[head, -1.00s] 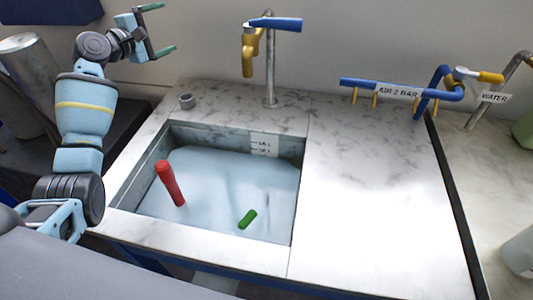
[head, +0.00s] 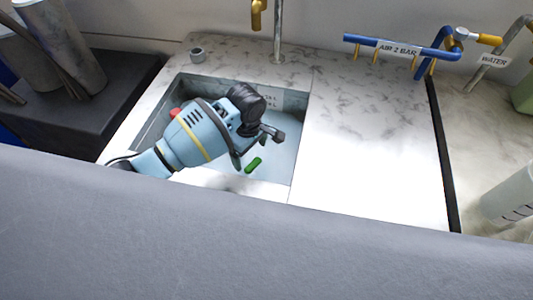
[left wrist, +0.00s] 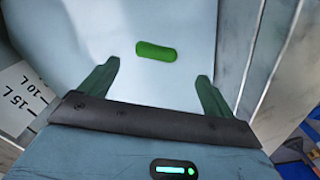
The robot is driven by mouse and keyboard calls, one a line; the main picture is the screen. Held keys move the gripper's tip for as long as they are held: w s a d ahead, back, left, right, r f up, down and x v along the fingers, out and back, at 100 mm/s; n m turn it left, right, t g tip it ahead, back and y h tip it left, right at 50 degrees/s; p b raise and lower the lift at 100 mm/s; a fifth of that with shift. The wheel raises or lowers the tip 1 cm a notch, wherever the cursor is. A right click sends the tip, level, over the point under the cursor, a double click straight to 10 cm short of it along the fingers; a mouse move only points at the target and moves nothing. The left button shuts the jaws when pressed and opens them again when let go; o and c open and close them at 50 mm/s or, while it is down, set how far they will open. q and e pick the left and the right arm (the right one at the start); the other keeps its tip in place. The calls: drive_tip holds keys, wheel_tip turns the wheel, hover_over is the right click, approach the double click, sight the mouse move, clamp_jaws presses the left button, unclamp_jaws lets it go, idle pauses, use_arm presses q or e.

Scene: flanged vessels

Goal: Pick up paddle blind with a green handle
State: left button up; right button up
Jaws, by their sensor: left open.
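The green handle (head: 253,164) sticks up in the sink, close to the front right. The rest of the paddle blind is hidden under the pale blue liquid (left wrist: 185,22). My left gripper (head: 257,148) reaches over the sink, its fingers just above and behind the handle in the head view. In the left wrist view, the green handle (left wrist: 156,51) lies crosswise slightly beyond the gap between the two open green fingers (left wrist: 158,75), and the gripper is empty. A red handle (head: 174,112) is mostly hidden behind my left arm. My right gripper is not in view.
The sink wall (head: 160,103) surrounds the handles, and a volume scale (left wrist: 20,98) is on its inside. A faucet pipe (head: 278,30) stands behind the sink. A small grey cup-like fitting (head: 197,55) sits at the back left corner. The marble counter (head: 370,140) on the right is clear.

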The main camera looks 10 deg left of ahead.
sight(253, 164)
use_arm(q)
drive_tip(key=shift+w+d+f+b, duration=0.1)
drive_tip(key=shift+f+b, duration=0.3)
drive_tip(key=shift+f, duration=1.6)
drive_tip(key=shift+w+d+f+b, duration=0.1)
drive_tip(key=shift+f+b, duration=0.3)
drive_tip(key=shift+f, duration=1.55)
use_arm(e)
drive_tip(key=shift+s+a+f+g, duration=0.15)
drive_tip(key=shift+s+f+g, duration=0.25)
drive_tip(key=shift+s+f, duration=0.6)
